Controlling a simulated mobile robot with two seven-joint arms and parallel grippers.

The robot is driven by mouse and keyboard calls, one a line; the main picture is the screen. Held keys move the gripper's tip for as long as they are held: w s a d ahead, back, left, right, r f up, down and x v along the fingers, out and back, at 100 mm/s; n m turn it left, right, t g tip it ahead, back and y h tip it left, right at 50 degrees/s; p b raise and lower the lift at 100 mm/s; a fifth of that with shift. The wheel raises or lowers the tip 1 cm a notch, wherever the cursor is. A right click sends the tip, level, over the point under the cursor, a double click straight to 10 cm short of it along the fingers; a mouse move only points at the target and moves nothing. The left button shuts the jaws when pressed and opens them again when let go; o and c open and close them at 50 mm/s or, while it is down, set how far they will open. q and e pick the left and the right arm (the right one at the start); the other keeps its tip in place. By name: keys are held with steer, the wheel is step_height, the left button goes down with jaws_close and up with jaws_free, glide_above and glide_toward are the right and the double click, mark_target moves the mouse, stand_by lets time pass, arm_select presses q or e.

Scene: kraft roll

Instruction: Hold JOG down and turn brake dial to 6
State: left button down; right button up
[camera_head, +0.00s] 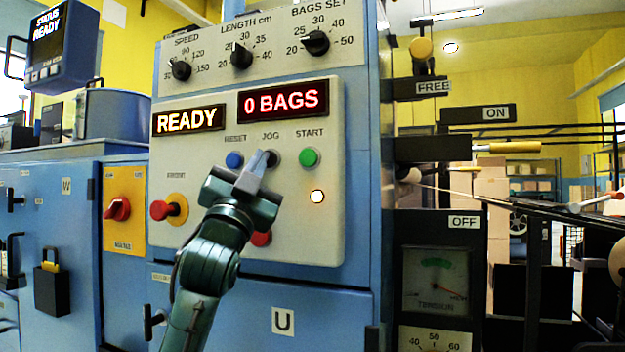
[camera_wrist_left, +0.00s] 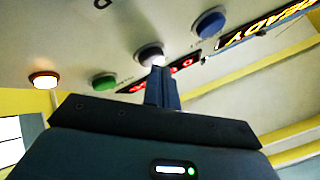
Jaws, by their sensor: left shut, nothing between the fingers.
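The JOG button (camera_head: 272,158) is a dark round button under the JOG label on the grey panel, between the blue RESET and green START buttons. My left gripper (camera_head: 259,160) is shut and empty, its fingertips in front of JOG and partly covering it. In the left wrist view, the fingertips (camera_wrist_left: 158,73) overlap the lower edge of the JOG button (camera_wrist_left: 149,53). I cannot tell whether it is pressed. No dial labelled brake is readable; a scale plate (camera_head: 435,340) marked 40, 50, 60 is cut off at the bottom. My right gripper is not in view.
The blue RESET button (camera_head: 234,160) and green START button (camera_head: 309,157) flank JOG closely. A red-knobbed yellow switch (camera_head: 172,208) sits at left. Displays read READY (camera_head: 188,120) and 0 BAGS (camera_head: 284,99). A tension gauge (camera_head: 435,281) stands at right, beside bars and rods.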

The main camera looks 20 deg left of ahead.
arm_select(q)
steer(key=shift+s+f, duration=0.25)
steer(key=shift+s, duration=0.35)
steer(key=shift+s, duration=2.4)
